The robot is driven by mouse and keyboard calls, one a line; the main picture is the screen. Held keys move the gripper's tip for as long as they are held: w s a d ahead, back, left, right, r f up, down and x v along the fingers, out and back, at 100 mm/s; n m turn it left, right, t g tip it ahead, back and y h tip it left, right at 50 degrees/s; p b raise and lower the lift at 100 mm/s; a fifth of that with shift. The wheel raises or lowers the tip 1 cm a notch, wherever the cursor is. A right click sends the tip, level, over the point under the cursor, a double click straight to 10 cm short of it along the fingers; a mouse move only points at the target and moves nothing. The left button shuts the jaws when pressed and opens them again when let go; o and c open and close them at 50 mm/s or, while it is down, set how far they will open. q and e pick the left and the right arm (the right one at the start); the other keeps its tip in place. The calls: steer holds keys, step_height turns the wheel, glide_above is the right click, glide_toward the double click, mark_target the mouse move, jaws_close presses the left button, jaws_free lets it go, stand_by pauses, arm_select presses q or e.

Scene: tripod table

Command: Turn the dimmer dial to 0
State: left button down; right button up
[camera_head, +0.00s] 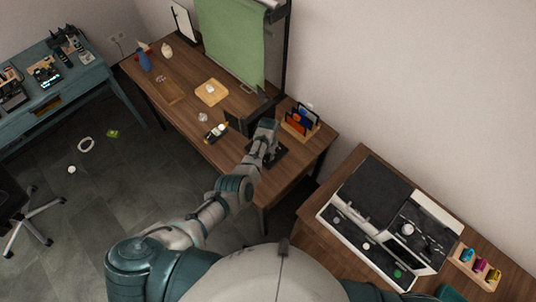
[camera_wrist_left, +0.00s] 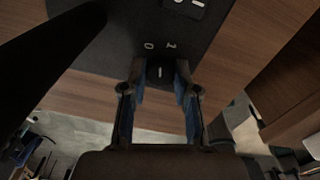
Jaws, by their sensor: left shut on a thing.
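The dimmer dial (camera_wrist_left: 158,80) is a small black knob with a short white mark in the left wrist view. The mark stands about upright in the picture, pointing between the white 0 (camera_wrist_left: 149,46) and the white 1 (camera_wrist_left: 171,45). These are printed on a dark panel (camera_wrist_left: 115,45). My left gripper (camera_wrist_left: 160,71) is shut on the dial, with one finger on each side. In the head view, my left gripper (camera_head: 266,141) is over the dark base on the desk (camera_head: 225,150) and hides the dial. My right gripper is not in view.
A holder with orange and blue cards (camera_head: 300,121) stands just right of my left gripper. A wooden counter (camera_head: 315,238) is at the right.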

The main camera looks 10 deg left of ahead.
arm_select(q)
steer(key=shift+w+n, duration=0.1)
steer(key=shift+n, duration=0.5)
steer(key=c, duration=0.9)
jaws_free()
steer(key=shift+o, duration=0.2)
step_height(320, 180, up, 12)
